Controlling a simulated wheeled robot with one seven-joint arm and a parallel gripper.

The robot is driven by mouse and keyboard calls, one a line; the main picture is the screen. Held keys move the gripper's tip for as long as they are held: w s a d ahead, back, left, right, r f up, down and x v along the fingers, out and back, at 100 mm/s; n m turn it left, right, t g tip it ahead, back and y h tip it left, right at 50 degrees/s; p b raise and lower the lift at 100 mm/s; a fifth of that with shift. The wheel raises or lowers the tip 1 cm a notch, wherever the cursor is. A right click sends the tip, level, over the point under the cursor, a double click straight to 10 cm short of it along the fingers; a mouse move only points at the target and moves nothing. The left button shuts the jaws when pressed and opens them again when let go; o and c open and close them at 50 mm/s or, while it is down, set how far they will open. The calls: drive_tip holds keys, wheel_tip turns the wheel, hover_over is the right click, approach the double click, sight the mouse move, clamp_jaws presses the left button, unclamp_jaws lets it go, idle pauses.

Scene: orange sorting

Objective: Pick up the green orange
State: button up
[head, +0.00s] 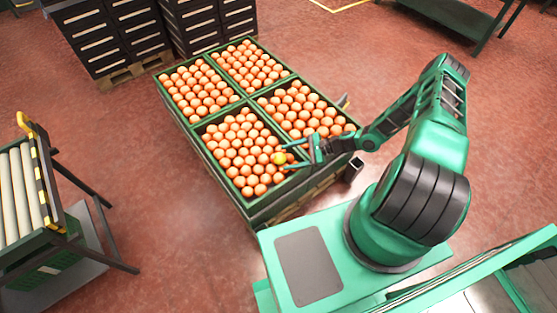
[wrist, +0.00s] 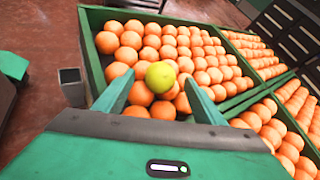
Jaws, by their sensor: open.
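The green orange (head: 279,158) is yellow-green and lies on top of the oranges in the front crate (head: 224,184), near that crate's right side in the head view. In the wrist view the green orange (wrist: 160,76) shows whole, a little beyond the fingertips and between their lines. My gripper (head: 289,157) is open and reaches over the crate's right edge. Its two fingers also show in the wrist view (wrist: 161,92), spread apart, with ordinary oranges visible between them. Whether the fingers touch any fruit is hard to tell.
Several green crates full of oranges (head: 198,92) stand together in a block. Dark stacked crates (head: 110,45) stand behind. A roller conveyor (head: 25,185) is at the left and a dark table (head: 450,20) at the upper right. A grey square post (wrist: 71,87) stands beside the crate.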

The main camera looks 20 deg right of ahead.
drive_tip(key=x, duration=0.2)
drive_tip(key=shift+w+a+f, duration=0.1)
drive_tip(key=shift+a, duration=0.1)
drive_tip(key=shift+c, duration=0.4)
drive_tip(key=c, duration=1.1)
